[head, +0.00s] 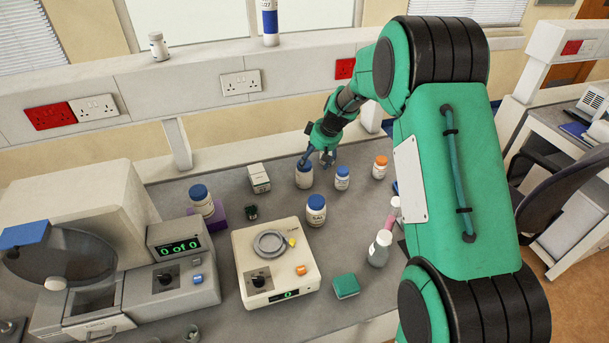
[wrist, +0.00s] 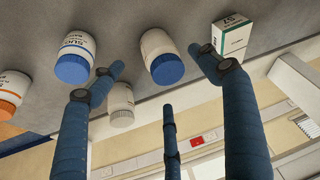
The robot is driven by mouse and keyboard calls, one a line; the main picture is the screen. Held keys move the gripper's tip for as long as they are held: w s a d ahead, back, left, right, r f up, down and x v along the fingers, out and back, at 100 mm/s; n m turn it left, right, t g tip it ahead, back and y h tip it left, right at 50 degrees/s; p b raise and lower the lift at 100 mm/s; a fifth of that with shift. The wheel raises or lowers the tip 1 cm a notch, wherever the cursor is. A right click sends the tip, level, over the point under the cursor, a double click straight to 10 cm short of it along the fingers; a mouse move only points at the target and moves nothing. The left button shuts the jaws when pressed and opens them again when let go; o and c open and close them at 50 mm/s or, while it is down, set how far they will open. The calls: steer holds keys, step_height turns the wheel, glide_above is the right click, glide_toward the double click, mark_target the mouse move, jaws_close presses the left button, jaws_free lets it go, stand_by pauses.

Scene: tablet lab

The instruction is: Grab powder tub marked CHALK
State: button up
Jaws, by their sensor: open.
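No label reading CHALK is legible in either view. A white tub with a blue lid (head: 304,176) stands directly beneath my gripper (head: 317,157) in the head view. In the wrist view, which looks upside down, a blue-lidded white tub (wrist: 161,56) lies between the spread fingers of my gripper (wrist: 157,72); its label is turned away. My gripper is open and holds nothing. A blue-lidded tub with lettering like SUC (wrist: 76,56) is beside it; in the head view it seems to be the smaller tub (head: 342,178) to the right.
An orange-lidded tub (head: 380,167) stands farther right, a small carton (head: 259,178) left. A tub lettered SAL (head: 316,210) stands nearer. A pale-lidded tub (wrist: 121,104) shows beyond the fingers.

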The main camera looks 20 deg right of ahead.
mark_target(309, 166)
steer(key=x, duration=0.6)
steer(key=shift+w+a+f, duration=0.15)
steer(key=shift+w+f, duration=0.05)
steer(key=shift+f, duration=0.1)
steer(key=shift+b+x, duration=0.4)
steer(key=shift+x, duration=2.2)
steer(key=c, duration=1.3)
steer(key=shift+r, duration=0.1)
step_height(309, 166, up, 10)
steer(key=shift+f+p, duration=0.1)
steer(key=shift+p, duration=0.35)
